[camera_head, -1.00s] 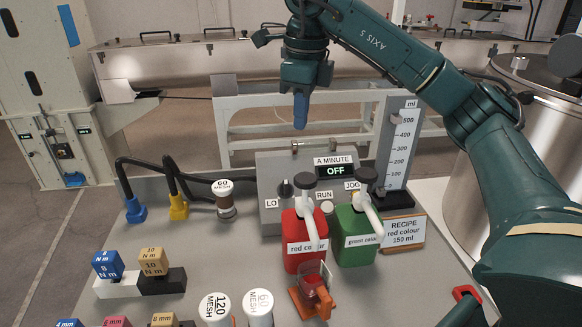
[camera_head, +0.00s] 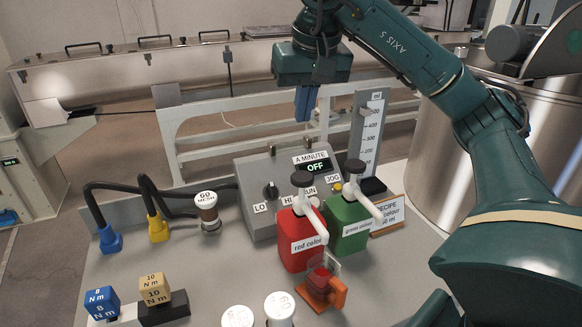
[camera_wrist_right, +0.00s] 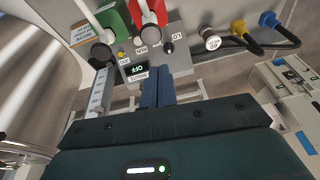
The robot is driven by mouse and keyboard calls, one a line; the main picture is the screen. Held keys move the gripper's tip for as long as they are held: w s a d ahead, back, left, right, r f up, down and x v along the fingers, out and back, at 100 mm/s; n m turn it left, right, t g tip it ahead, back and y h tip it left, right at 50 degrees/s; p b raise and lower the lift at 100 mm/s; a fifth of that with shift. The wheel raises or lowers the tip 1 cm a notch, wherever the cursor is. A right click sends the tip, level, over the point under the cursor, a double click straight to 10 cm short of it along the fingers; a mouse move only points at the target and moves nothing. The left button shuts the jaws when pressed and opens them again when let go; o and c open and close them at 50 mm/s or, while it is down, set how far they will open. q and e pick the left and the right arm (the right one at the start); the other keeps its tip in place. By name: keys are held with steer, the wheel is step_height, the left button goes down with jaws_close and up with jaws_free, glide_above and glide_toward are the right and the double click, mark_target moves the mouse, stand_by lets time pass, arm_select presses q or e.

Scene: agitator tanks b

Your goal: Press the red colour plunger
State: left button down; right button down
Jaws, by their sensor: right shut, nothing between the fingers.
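The red colour bottle (camera_head: 297,243) stands upright on the grey table. In the right wrist view the red bottle (camera_wrist_right: 150,12) shows at the top edge. My right gripper (camera_head: 304,118) hangs above and behind the plunger, clear of it, with its blue fingers pointing down and closed together. The fingers (camera_wrist_right: 157,85) also show shut and empty in the right wrist view. My left gripper does not show.
A green colour bottle (camera_head: 346,225) with its own pump stands right of the red one. Behind them is a grey control box (camera_head: 252,180) reading OFF, and a measuring scale (camera_head: 369,135).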

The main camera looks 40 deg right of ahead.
steer(key=shift+s+n, duration=0.1)
steer(key=shift+n, duration=0.3)
glide_toward(296, 178)
steer(key=x, duration=0.5)
steer(key=shift+f, duration=0.7)
steer(key=shift+f, duration=0.1)
